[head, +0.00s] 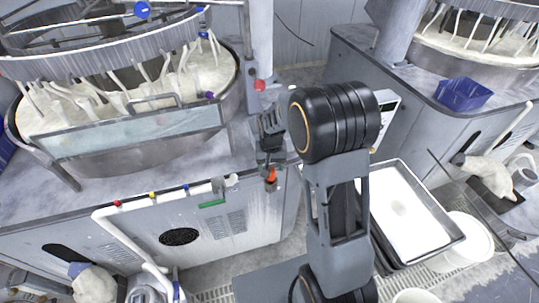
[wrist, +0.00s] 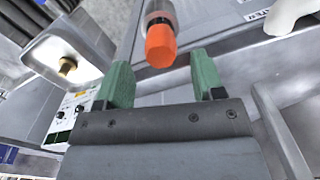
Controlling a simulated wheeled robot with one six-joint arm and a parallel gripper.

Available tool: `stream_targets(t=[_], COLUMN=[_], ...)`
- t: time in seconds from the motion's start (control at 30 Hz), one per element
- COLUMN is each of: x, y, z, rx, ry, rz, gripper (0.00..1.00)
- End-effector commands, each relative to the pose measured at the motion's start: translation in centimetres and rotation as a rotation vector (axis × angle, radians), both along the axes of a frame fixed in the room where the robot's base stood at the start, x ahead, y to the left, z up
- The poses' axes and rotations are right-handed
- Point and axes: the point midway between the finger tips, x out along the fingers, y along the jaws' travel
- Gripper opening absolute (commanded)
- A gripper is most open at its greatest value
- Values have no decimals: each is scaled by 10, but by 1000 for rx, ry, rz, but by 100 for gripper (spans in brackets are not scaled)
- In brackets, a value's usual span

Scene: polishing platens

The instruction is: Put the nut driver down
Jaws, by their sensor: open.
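The nut driver (wrist: 160,48) shows an orange end with a grey and dark part running off the top edge of the wrist view. Its orange part (head: 271,175) is small in the head view, at the front right corner of the left machine. My gripper (wrist: 162,78) has two green fingers standing apart, and the orange end lies just beyond and between their tips, with gaps at both sides. In the head view my gripper (head: 270,158) is just above the orange part. I cannot tell what the nut driver rests on.
The left polishing machine (head: 190,225) has a round tub with hoses. A metal tray (head: 445,232) with a white inside is at the right, beside a white bucket (head: 470,235). A blue bin (head: 463,94) stands on the right machine. A red knob (head: 259,85) is behind my gripper.

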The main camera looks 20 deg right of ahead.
Motion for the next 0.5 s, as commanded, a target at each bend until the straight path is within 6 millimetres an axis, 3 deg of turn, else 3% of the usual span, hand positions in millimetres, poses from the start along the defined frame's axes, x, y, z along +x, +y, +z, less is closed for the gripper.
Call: stream_targets(t=[0.2,0.5], x=[0,-5], y=[0,0], z=[40,74], rx=[0,0], ry=[-4,-16], rz=[0,8], gripper=[62,62])
